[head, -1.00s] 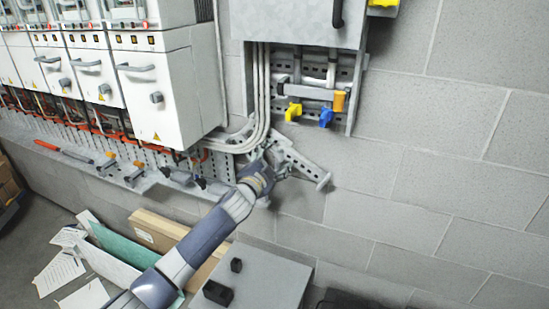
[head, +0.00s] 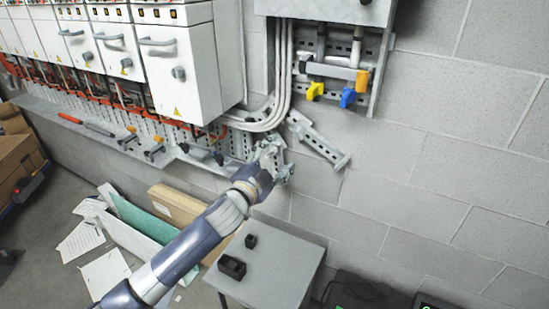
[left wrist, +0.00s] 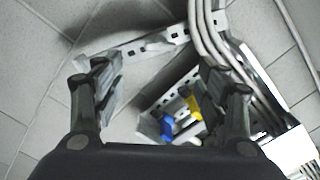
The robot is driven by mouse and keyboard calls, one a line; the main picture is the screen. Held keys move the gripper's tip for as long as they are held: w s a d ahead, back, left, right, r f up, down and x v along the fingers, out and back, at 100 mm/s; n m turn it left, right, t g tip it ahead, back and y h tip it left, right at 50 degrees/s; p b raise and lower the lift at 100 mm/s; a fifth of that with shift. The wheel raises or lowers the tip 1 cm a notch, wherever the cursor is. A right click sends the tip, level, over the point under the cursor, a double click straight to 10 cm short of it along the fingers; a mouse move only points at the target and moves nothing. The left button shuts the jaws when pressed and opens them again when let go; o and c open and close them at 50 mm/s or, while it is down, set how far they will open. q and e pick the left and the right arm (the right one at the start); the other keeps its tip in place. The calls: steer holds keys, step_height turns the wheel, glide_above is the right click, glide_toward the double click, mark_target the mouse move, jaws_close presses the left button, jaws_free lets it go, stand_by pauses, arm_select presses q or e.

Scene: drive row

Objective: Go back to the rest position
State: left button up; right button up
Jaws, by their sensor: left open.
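My left gripper (head: 272,166) is in front of the wall, below the grey cable bundle and beside a slotted metal bracket (head: 322,145). In the left wrist view my left gripper (left wrist: 165,95) has its two fingers wide apart, with nothing between them that it holds. Behind the fingers the wrist view shows the bracket (left wrist: 135,50), a yellow clamp (left wrist: 195,107) and a blue clamp (left wrist: 167,127). My right gripper is in neither view.
White drive cabinets (head: 180,70) stand in a row above a perforated rail with tools. A grey box (head: 330,8) hangs over the yellow and blue clamps. Below are a grey table (head: 285,270) with black blocks, cardboard, and papers (head: 80,240) on the floor. The right wall is bare.

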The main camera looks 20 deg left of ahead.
arm_select(q)
steer(key=shift+s, duration=0.3)
